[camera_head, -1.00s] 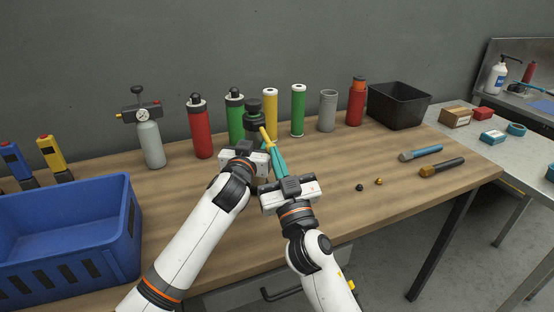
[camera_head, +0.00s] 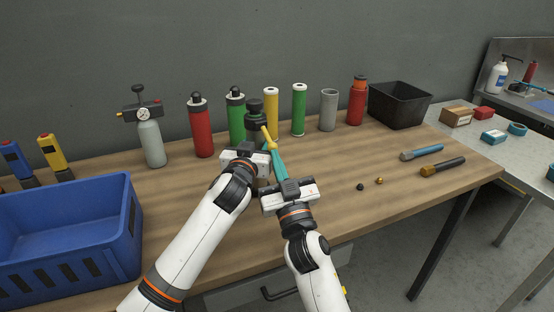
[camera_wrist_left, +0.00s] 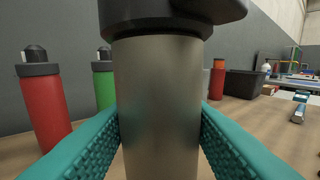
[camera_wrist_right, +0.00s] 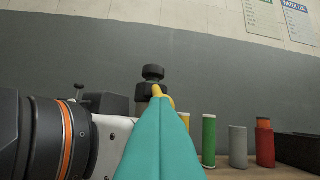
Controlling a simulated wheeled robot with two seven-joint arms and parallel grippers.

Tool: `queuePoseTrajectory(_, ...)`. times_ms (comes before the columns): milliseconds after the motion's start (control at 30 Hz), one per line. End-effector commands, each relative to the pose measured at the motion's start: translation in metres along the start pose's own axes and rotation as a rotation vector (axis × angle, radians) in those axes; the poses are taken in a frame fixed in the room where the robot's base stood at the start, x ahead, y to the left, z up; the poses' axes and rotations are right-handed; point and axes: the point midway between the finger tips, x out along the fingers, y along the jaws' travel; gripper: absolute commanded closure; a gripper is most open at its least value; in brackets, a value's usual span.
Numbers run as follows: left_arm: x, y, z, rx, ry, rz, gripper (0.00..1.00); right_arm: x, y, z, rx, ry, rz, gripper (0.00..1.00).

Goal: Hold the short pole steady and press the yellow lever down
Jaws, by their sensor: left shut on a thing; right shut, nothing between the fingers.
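The short pole is a grey cylinder (camera_wrist_left: 158,100) with a black top (camera_head: 254,110); it stands upright on the wooden bench. My left gripper (camera_wrist_left: 158,130) is shut on it, with one teal finger on each side. The yellow lever (camera_head: 268,136) slants down from the pole's black top toward my right gripper. My right gripper (camera_head: 275,150) is shut and empty, its teal fingertips close to the lever. In the right wrist view the lever (camera_wrist_right: 166,99) shows partly behind the fingers (camera_wrist_right: 157,105); I cannot tell whether they touch.
Red (camera_head: 201,130), green (camera_head: 236,118) and yellow (camera_head: 270,105) cylinders stand behind the pole. A gauge bottle (camera_head: 151,145) and a blue crate (camera_head: 70,240) are at left. A black bin (camera_head: 398,105) stands at back right. The bench at right holds small loose items.

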Motion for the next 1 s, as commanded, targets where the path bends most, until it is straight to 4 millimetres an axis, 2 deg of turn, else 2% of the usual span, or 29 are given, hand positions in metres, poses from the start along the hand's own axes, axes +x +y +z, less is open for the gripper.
queuePoseTrajectory(33, 0.0, -0.004, 0.012, -0.009, -0.023, -0.009, 0.93, -0.009, 0.004, -0.01, 0.003, 0.022, 0.006, 1.0)
queuePoseTrajectory(300, 0.0, -0.001, 0.01, -0.008, -0.018, -0.003, 0.93, -0.05, 0.003, -0.006, 0.005, 0.012, 0.007, 1.0)
queuePoseTrajectory(500, 0.0, 0.001, 0.008, -0.006, -0.014, 0.0, 0.93, -0.071, 0.002, -0.003, 0.005, 0.004, 0.006, 1.0)
queuePoseTrajectory(567, 0.0, 0.001, 0.008, -0.006, -0.014, 0.0, 0.93, -0.074, 0.002, -0.002, 0.002, 0.002, 0.007, 0.9)
queuePoseTrajectory(733, 0.0, 0.001, 0.007, -0.005, -0.012, 0.001, 0.93, -0.065, 0.009, 0.016, -0.098, -0.025, 0.034, 0.64)
queuePoseTrajectory(867, 0.0, 0.001, 0.007, -0.005, -0.012, 0.002, 0.93, -0.046, 0.025, 0.045, -0.312, -0.068, 0.086, 0.64)
queuePoseTrajectory(1000, 0.0, 0.002, 0.007, -0.005, -0.012, 0.002, 0.93, -0.031, 0.048, 0.077, -0.638, -0.121, 0.155, 0.64)
